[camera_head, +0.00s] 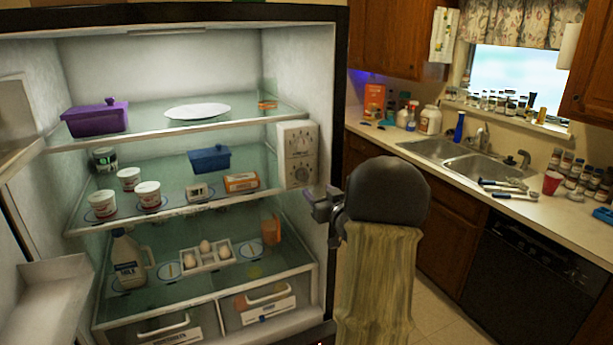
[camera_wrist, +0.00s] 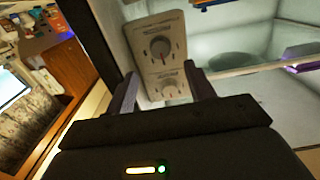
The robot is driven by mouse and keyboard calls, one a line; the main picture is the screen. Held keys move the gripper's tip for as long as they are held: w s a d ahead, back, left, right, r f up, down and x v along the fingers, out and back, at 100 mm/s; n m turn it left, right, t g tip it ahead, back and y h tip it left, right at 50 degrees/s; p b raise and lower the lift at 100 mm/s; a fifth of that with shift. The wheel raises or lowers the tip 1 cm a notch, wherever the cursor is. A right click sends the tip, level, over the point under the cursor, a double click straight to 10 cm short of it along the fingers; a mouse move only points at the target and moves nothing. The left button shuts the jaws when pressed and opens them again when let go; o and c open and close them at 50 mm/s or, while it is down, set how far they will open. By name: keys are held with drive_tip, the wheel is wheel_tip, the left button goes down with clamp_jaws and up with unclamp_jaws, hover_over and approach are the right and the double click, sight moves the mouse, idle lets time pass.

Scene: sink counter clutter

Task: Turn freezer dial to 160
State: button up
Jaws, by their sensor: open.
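A pale control panel (camera_head: 297,155) with two dials is on the right inner wall of the open fridge. The upper dial (camera_head: 299,143) and lower dial (camera_head: 298,172) show small in the head view; their labels are too blurred to read. The wrist view looks rolled over. It shows one dark round dial (camera_wrist: 160,47) with a pale mark and another dial (camera_wrist: 170,92) closer to my gripper. My gripper (camera_wrist: 162,76) is open and empty, its two fingers apart in front of the panel. In the head view my gripper (camera_head: 322,203) is just below and right of the panel.
Glass shelves hold a purple box (camera_head: 95,118), a white plate (camera_head: 198,111), a blue box (camera_head: 208,158), an orange carton (camera_head: 241,182), a milk jug (camera_head: 130,260) and eggs (camera_head: 205,247). The fridge's right edge is close to my arm. A sink counter (camera_head: 400,141) stands at right.

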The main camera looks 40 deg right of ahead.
sight(304, 177)
drive_tip(key=p+x, duration=0.3)
drive_tip(key=x, duration=0.6)
drive_tip(key=c, duration=1)
drive_tip(key=shift+m, duration=0.4)
drive_tip(key=m, duration=0.4)
drive_tip(key=m+p, duration=0.1)
drive_tip(key=m, duration=0.4)
drive_tip(key=shift+a, duration=0.1)
